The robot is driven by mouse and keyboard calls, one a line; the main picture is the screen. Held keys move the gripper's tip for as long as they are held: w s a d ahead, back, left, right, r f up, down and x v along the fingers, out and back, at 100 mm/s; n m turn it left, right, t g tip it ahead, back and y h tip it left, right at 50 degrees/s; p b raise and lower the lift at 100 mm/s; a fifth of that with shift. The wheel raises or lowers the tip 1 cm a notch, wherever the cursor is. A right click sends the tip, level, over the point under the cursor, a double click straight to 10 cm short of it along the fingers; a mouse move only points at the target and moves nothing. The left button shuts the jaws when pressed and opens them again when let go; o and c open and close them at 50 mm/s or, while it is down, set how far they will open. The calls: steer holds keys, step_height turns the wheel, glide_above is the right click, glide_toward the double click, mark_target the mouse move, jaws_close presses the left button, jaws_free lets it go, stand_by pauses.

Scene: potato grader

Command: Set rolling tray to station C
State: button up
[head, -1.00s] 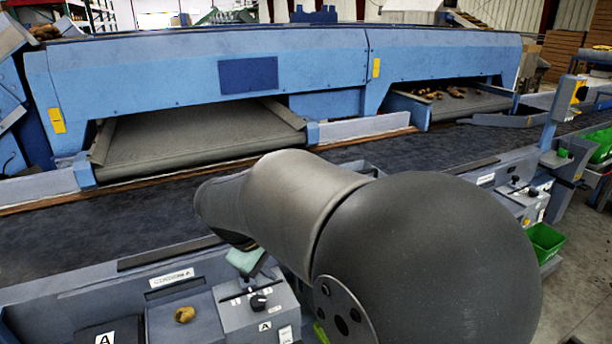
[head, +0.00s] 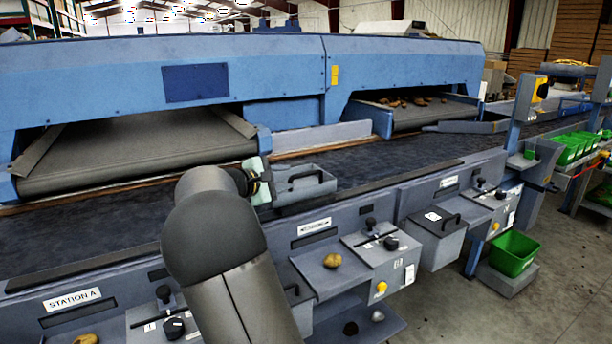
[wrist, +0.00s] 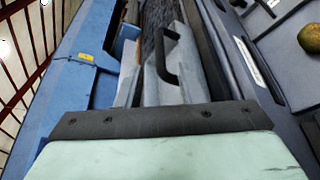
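A grey tray with a black handle (head: 303,190) sits at the near edge of the dark belt, above the middle station, and I take it to be the rolling tray. It also shows in the wrist view, where its grey body (wrist: 192,42) and black handle lie beyond my gripper. My gripper (head: 261,182), with pale green pads, is at the tray's left end; whether it touches the tray I cannot tell. In the wrist view a pale green pad and dark plate (wrist: 160,122) fill the bottom, and the finger gap is hidden. The far-right station, with a small label (head: 448,182), may be station C.
Station A's label (head: 72,299) is at lower left. A lidded grey box with a handle (head: 437,238) hangs off the front on the right. A green bin (head: 513,254) stands low beyond it. A potato (head: 332,260) lies on the middle station.

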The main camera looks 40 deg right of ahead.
mark_target(301, 175)
steer(key=x, duration=0.9)
steer(key=shift+s+f, duration=0.1)
jaws_close()
